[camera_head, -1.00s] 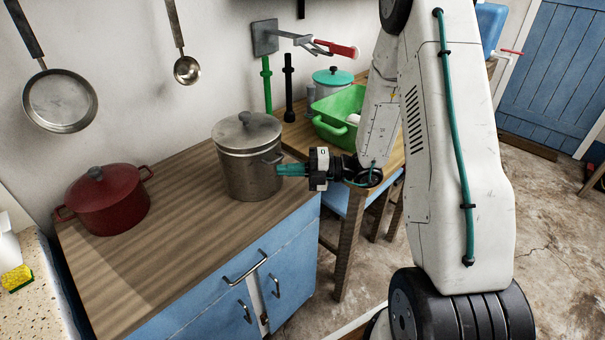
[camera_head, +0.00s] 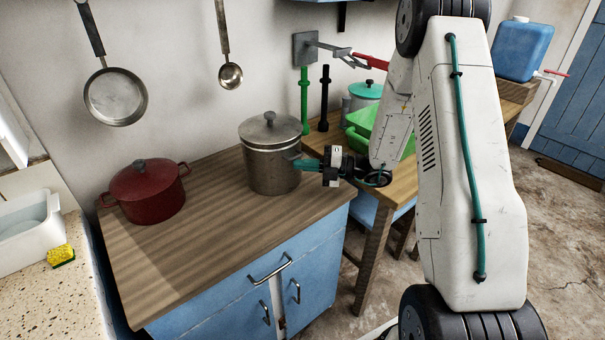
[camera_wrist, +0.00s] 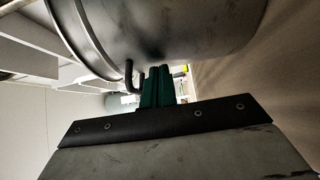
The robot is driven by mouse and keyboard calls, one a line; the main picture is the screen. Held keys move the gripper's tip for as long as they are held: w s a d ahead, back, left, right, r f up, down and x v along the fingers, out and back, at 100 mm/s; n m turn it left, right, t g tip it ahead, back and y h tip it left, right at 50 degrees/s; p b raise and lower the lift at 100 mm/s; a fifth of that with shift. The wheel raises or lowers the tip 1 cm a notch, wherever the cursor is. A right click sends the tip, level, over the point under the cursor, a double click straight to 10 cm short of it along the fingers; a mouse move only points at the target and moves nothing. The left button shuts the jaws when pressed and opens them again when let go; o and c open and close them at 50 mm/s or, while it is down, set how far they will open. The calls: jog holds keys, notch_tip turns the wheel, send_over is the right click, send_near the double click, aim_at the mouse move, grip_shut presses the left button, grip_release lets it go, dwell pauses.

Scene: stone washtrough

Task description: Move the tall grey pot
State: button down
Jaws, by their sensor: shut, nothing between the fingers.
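The tall grey pot (camera_head: 272,165) stands upright with its lid on, near the right end of the wooden counter top. My gripper (camera_head: 298,165) is at the pot's right side, by its side handle, with its green fingers shut. In the wrist view the pot (camera_wrist: 180,35) fills the top of the picture. There a dark bent handle (camera_wrist: 131,78) shows just left of the gripper's green fingers (camera_wrist: 157,85). The handle is beside the fingers, not between them. Whether the fingers touch the pot cannot be told.
A red lidded pot (camera_head: 146,192) stands on the counter (camera_head: 215,235), left of the grey pot. A green basin (camera_head: 368,130) and a teal-lidded pot (camera_head: 366,91) are on the table at right. A pan (camera_head: 115,97) and ladle (camera_head: 230,76) hang on the wall. The counter front is clear.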

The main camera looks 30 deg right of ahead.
jog(key=w+a, duration=0.3)
jog(key=w, duration=0.8)
jog(key=shift+w, duration=0.3)
